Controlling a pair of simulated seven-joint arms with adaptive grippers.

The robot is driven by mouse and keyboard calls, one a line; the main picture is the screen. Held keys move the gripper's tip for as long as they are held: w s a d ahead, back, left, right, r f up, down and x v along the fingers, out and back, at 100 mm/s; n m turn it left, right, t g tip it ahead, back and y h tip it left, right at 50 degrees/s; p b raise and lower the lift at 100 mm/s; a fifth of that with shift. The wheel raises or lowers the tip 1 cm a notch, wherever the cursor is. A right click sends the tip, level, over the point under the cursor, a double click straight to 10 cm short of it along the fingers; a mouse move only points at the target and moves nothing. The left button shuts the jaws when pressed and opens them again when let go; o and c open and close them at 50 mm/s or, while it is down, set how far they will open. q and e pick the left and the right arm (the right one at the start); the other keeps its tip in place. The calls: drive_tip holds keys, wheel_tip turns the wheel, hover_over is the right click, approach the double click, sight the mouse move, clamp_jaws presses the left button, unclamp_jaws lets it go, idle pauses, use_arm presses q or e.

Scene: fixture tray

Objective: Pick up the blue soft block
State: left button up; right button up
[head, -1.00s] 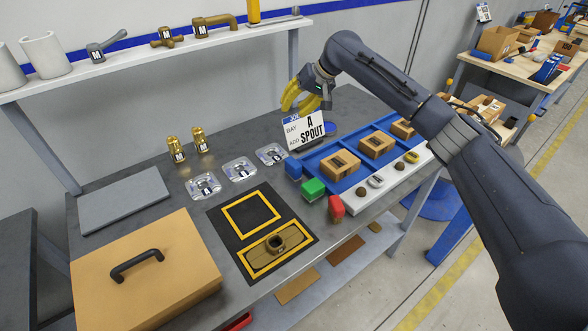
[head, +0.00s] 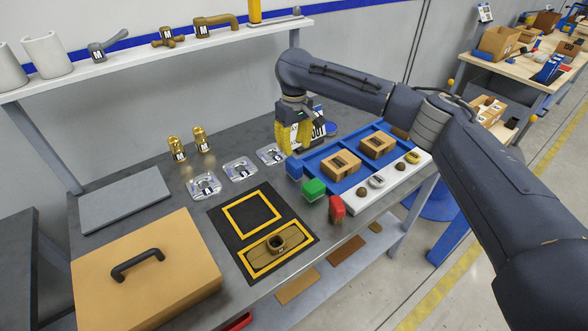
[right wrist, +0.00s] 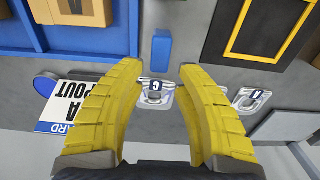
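The blue soft block (head: 294,168) stands on the grey bench beside the near-left corner of the blue tray (head: 318,162). It also shows in the right wrist view (right wrist: 162,48), upright in the picture and just past the gap between my fingertips. My right gripper (head: 292,147) has yellow fingers pointing down, close above and behind the block in the head view. In the right wrist view the fingers (right wrist: 160,68) are spread, with nothing between them and the block apart from them. My left gripper is not in view.
A green block (head: 313,188) and a red block (head: 337,208) stand near the blue one. Clear lettered pieces (head: 240,168) lie to the left. The SPOUT card (right wrist: 80,105) is beside my right fingers. A black mat (head: 262,262) with yellow outlines lies in front.

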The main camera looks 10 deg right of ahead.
sight(294, 170)
drive_tip(key=shift+f, duration=5.3)
drive_tip(key=shift+c, duration=0.4)
clamp_jaws()
